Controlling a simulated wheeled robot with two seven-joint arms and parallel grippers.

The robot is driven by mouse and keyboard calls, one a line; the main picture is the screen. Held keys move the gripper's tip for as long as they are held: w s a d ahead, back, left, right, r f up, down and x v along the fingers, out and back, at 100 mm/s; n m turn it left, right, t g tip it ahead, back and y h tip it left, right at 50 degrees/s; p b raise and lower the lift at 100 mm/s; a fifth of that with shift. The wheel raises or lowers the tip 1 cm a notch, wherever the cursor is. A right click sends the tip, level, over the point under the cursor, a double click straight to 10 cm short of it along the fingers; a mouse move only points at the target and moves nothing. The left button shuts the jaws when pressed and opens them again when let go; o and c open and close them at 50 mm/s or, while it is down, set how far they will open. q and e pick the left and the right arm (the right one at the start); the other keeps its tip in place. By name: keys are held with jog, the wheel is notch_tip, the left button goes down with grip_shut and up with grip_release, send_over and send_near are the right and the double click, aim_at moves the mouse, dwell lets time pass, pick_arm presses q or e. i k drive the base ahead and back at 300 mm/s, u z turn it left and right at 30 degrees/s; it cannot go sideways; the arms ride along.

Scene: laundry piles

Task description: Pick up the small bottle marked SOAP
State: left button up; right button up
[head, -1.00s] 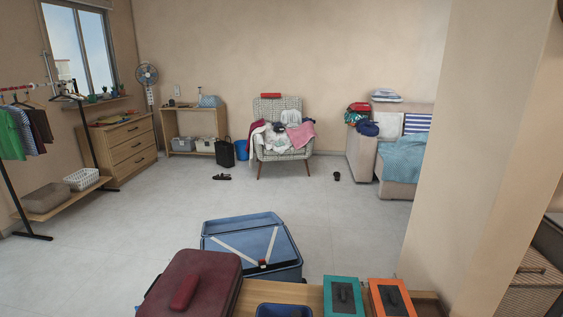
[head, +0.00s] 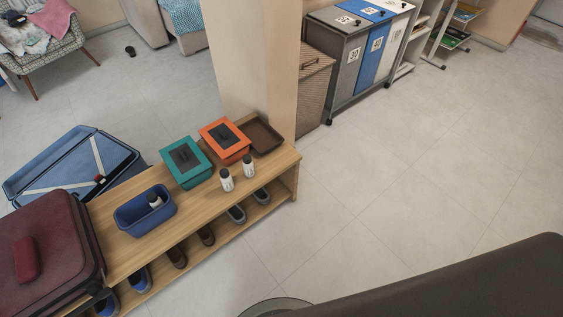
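Two small white bottles with dark caps stand upright on the wooden shoe bench, a left one (head: 226,181) and a right one (head: 249,167). A third small white bottle with a dark cap (head: 155,202) is inside the blue open bin (head: 130,224) on the same bench. The bottles carry dark marks, but the lettering is too small to read, so I cannot tell which says SOAP. Neither of my grippers is in view.
The bench (head: 125,254) also bears a maroon suitcase (head: 45,245), a teal box (head: 187,162), an orange box (head: 225,140) and a brown tray (head: 262,136). Shoes fill its lower shelf. A pillar (head: 258,60) stands behind it. The floor (head: 400,170) at right is clear.

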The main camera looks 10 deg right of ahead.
aim_at(249, 169)
jog(key=z, duration=0.05)
jog(key=k, duration=0.65)
jog(key=u, duration=0.2)
jog(key=i, duration=0.65)
jog(key=z, duration=0.65)
jog(key=i, duration=0.5)
jog(key=z, duration=0.45)
